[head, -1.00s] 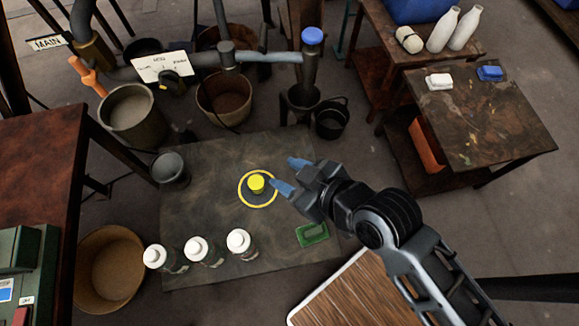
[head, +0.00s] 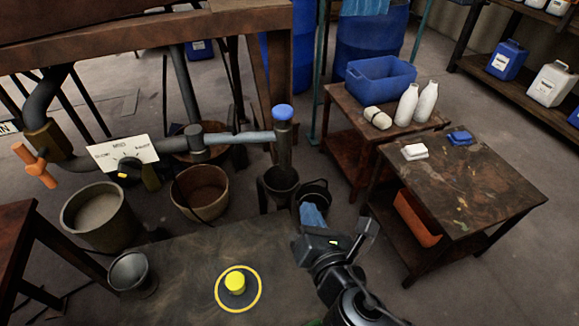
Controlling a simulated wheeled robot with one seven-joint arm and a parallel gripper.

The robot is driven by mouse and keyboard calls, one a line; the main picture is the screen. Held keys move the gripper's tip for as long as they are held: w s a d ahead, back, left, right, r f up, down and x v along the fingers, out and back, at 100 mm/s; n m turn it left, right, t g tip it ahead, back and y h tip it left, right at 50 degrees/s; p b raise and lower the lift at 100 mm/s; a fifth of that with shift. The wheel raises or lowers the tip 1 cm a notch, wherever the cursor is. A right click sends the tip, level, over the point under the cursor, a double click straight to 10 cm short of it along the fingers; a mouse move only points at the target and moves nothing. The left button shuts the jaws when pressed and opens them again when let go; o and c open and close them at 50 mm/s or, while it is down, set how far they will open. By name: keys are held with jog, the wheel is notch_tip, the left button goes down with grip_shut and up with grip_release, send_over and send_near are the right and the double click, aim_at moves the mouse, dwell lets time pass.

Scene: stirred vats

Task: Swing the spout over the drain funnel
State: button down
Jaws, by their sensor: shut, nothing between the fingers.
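The spout (head: 240,137) is a pale blue-grey horizontal pipe from a dark joint (head: 194,137). At its right end a downpipe (head: 284,148) with a blue cap (head: 282,112) points down. Its lower end is above or just inside a dark funnel-like cup (head: 281,182); I cannot tell which, nor whether this cup is the drain funnel. My gripper (head: 312,215), with blue fingertips, is shut and empty. In the picture it is below and right of the downpipe, apart from it, and overlaps a black bucket (head: 316,187).
A brown tub (head: 200,192) and a grey vat (head: 97,214) stand left of the cup. A selector plate (head: 122,153) and an orange-handled valve (head: 35,165) are on the pipe. A yellow button (head: 235,282) is on the near bench. A brown table (head: 480,185) stands right.

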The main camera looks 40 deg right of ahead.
jog(key=w+r+n+t+h+b, duration=0.1)
jog(key=r+n+t, duration=0.1)
jog(key=n, duration=0.3)
jog(key=p, duration=0.2)
send_near(291, 137)
jog(key=w, duration=0.2)
jog(key=w+d+f, duration=0.1)
jog(key=w, duration=0.1)
jog(key=w+d+f, duration=0.1)
jog(key=w, duration=0.1)
jog(key=shift+d+f, duration=0.1)
jog(key=shift+w+d, duration=0.15)
jog(key=shift+d, duration=0.1)
jog(key=w+d+p, duration=0.1)
jog(key=w+d, duration=0.2)
jog(key=shift+w+d, duration=0.3)
jog(key=shift+d, duration=0.15)
jog(key=shift+d+r, duration=0.1)
jog(key=shift+r, duration=0.1)
